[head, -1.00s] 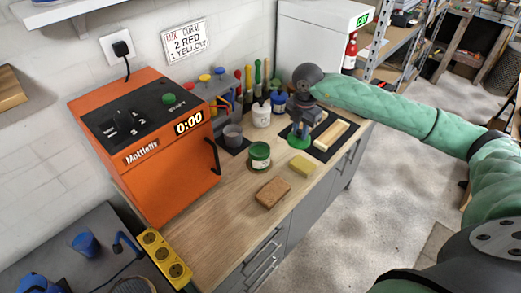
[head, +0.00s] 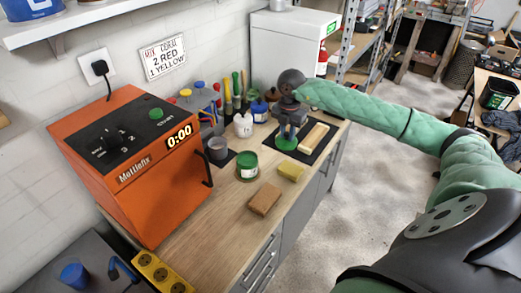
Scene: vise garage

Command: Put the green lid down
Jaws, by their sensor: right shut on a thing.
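The green lid (head: 286,144) is at the lower end of my right gripper (head: 287,137), at the left part of the black mat (head: 321,150) on the wooden counter. The gripper is shut on the lid, pointing down. I cannot tell whether the lid touches the mat. A green tin (head: 247,166) with a pale label stands on the counter to the left and nearer. My left gripper is not in view.
A wooden block (head: 314,137) lies on the mat beside the gripper. A yellow sponge (head: 291,172) and a brown block (head: 264,199) lie nearer.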

